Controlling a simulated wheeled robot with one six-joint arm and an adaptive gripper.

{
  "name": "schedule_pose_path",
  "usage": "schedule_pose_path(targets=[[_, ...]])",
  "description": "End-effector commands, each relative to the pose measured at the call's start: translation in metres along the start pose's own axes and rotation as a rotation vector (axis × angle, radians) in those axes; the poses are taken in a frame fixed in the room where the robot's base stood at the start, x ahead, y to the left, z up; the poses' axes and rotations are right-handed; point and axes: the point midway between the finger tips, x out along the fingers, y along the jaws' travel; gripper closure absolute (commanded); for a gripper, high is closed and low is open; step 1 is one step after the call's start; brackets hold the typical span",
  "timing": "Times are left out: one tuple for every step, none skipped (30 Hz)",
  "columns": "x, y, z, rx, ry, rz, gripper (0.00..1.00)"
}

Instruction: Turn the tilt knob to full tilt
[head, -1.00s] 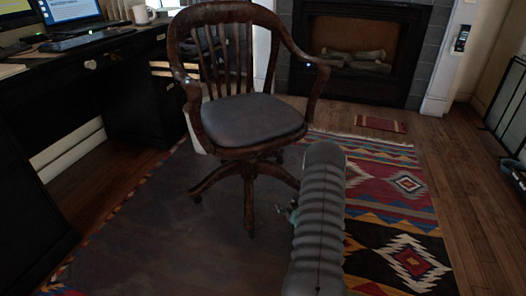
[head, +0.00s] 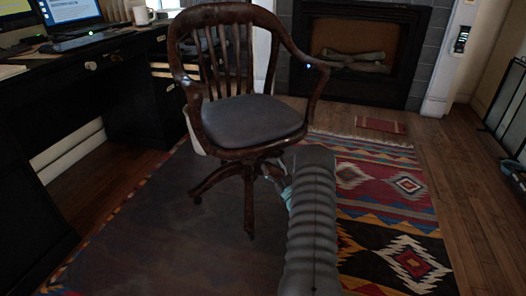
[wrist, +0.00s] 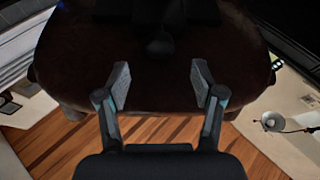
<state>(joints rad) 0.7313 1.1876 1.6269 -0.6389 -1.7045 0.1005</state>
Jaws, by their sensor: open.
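A dark wooden swivel armchair (head: 247,140) with a grey cushion stands on the rug in the head view. The tilt knob is not visible there, being under the seat. In the wrist view the chair's dark brown seat underside (wrist: 100,50) fills the upper middle. A dark rounded knob (wrist: 160,47) hangs at its centre, dim against the dark mechanism. My gripper (wrist: 160,82) is open, its two fingers spread to either side below the knob in the picture, with nothing between them. In the head view my arm hides most of the gripper at the seat's front right.
A black desk (head: 120,90) with screens and a white mug (head: 143,15) stands to the left. A fireplace (head: 365,50) is behind the chair. A patterned rug (head: 385,200) covers the floor, with bare wood to the right.

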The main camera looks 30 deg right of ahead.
Motion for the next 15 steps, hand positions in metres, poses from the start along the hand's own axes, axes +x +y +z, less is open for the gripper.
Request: schedule_pose_path(targets=[[0.011, -0.001, -0.001, -0.001, 0.003, -0.002, 0.33], [0.016, -0.001, 0.0, -0.002, 0.002, -0.003, 0.33], [0.024, -0.001, 0.0, -0.002, 0.003, -0.003, 0.33], [0.029, -0.001, 0.0, -0.002, 0.002, -0.002, 0.33], [0.035, -0.001, -0.001, -0.001, 0.003, -0.002, 0.33], [0.042, -0.001, 0.0, -0.001, 0.002, -0.002, 0.33], [0.047, -0.001, 0.0, -0.002, 0.002, -0.002, 0.33], [0.052, -0.001, 0.0, -0.002, 0.002, -0.002, 0.33], [0.058, -0.001, 0.0, -0.001, 0.002, -0.001, 0.33], [0.063, -0.001, 0.0, -0.001, 0.001, -0.001, 0.33], [0.066, -0.001, 0.0, 0.0, 0.001, -0.001, 0.33], [0.071, 0.0, 0.0, -0.001, 0.001, -0.001, 0.33], [0.074, 0.0, 0.0, -0.001, 0.0, -0.001, 0.33], [0.077, 0.0, 0.0, -0.001, 0.0, -0.001, 0.33], [0.08, -0.001, 0.0, -0.001, 0.0, -0.001, 0.33]])
